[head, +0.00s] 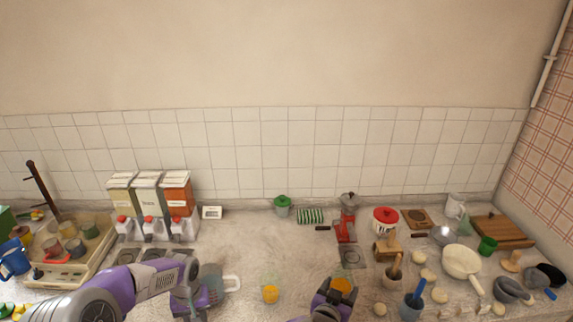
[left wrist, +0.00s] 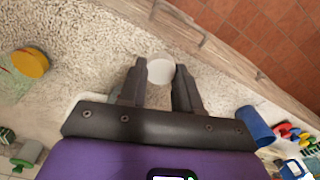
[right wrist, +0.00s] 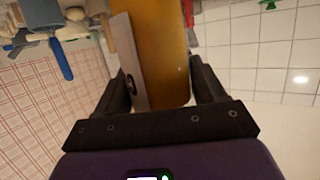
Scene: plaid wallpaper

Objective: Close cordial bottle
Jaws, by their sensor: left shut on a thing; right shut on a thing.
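The amber cordial bottle (right wrist: 165,50) with a pale label is between the fingers of my right gripper (right wrist: 158,80), which is shut on it. In the head view the orange bottle (head: 343,285) shows at the right gripper (head: 333,295), near the counter's front. My left gripper (left wrist: 160,85) is shut on a small white round thing (left wrist: 161,68) that looks like a cap. In the head view the left gripper (head: 190,297) is left of the bottle, well apart from it. The bottle's mouth is not clear to see.
A glass with orange liquid (head: 270,293) stands between my grippers. A grey cup with a blue-handled tool (head: 411,308) and a white pan (head: 461,262) are at right.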

